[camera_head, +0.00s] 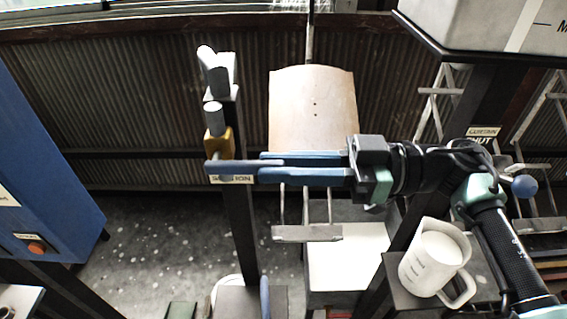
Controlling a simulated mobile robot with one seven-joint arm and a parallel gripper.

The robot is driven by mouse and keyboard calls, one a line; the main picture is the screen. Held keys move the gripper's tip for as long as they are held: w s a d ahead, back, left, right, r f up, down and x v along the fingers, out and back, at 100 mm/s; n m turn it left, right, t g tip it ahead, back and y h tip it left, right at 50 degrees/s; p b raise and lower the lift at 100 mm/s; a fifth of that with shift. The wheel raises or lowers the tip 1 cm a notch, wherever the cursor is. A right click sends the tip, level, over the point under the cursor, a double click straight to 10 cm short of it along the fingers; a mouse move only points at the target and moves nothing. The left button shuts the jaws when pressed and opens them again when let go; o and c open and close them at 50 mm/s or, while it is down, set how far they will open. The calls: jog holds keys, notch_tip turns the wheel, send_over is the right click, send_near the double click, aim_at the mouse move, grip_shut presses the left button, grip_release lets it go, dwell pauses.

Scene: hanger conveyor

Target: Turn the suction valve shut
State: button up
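The suction valve (217,146) has a yellow body on a pipe at the top of a dark post, left of centre. A label, partly covered and ending in "ION", sits just below it. A blue-grey bar (222,168), seemingly its lever, lies level across the front of the valve and points right toward my gripper. My gripper (270,165) reaches in from the right with two long blue fingers, one above the other in the picture. Their tips overlap the bar's right part. I cannot tell whether they grip it or only lie around it.
A tan curved board (312,108) hangs behind my fingers. A white jug (435,260) stands on a small stand at lower right. A blue cabinet (45,170) with an orange button is at left. A grey box (495,22) is at upper right, above a "CURTAIN SHUT" label.

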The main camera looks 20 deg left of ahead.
jog(key=shift+o, duration=0.3)
notch_tip(320, 180, up, 10)
jog(key=shift+b, duration=1.05)
jog(key=shift+a, duration=0.1)
